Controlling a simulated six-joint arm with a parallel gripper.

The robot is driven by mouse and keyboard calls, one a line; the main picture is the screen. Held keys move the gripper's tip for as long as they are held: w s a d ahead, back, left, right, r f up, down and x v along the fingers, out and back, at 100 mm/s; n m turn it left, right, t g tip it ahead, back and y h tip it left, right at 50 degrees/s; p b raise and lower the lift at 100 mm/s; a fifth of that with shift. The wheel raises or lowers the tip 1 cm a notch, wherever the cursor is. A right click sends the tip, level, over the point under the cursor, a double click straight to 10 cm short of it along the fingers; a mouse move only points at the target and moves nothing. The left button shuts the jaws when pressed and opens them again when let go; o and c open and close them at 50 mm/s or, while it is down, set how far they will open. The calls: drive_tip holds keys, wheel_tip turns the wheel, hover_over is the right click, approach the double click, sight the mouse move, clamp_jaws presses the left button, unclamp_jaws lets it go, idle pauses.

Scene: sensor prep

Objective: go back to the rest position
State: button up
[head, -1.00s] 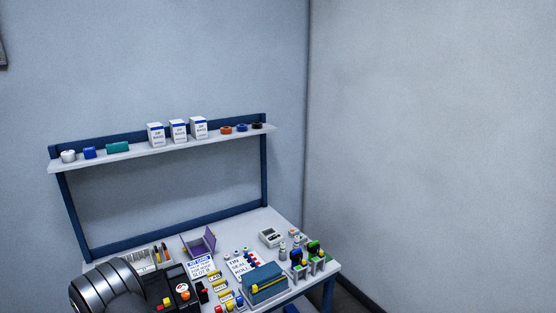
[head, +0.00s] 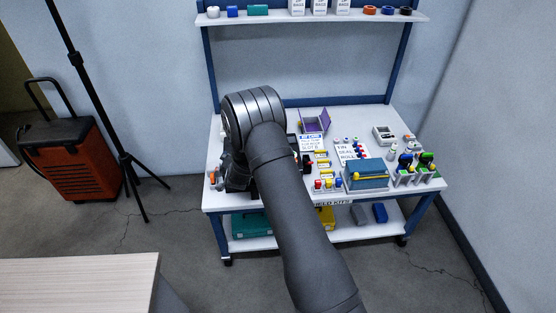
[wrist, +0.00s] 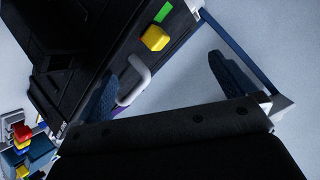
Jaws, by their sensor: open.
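My arm (head: 290,210) reaches from the bottom of the head view up to the left part of the white workbench (head: 228,203). Its wrist end covers that part of the bench, and the fingertips are hidden there. In the wrist view my gripper (wrist: 162,67) shows two dark blue fingers spread well apart. I see nothing held between them. A black case-like object (wrist: 90,50) with a yellow block (wrist: 154,38) and a green strip lies beyond the left finger. A pale curved handle shows close to that finger; I cannot tell if they touch.
The bench holds a purple open case (head: 315,122), a teal box (head: 366,174), printed cards and small bottles. A shelf (head: 320,17) with boxes runs above. An orange cart (head: 70,165), a black stand (head: 100,110) and a pale tabletop (head: 80,285) are at left.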

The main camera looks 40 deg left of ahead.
drive_tip(key=shift+s+a+r+m+g, duration=0.1)
drive_tip(key=shift+a+r+m+g, duration=0.1)
drive_tip(key=shift+m+g, duration=0.3)
drive_tip(key=shift+a+r+m+g, duration=0.15)
drive_tip(key=shift+a+m+g, duration=0.15)
drive_tip(key=shift+m, duration=0.1)
drive_tip(key=shift+w+a+r+m+g+h, duration=0.35)
drive_tip(key=shift+w+a+r+m+g, duration=0.15)
drive_tip(key=shift+w+g, duration=0.15)
drive_tip(key=shift+w+a+r+m+g+h, duration=0.35)
drive_tip(key=shift+w+r+m+g, duration=0.15)
drive_tip(key=shift+w+g, duration=0.1)
drive_tip(key=w+d+r+m+g+h, duration=0.4)
drive_tip(key=w+d+r+m+h, duration=0.35)
drive_tip(key=w+d+r, duration=0.4)
wheel_tip(320, 180, down, 7)
drive_tip(key=s, duration=0.1)
drive_tip(key=shift+s, duration=0.15)
drive_tip(key=shift+f, duration=0.1)
wheel_tip(320, 180, up, 10)
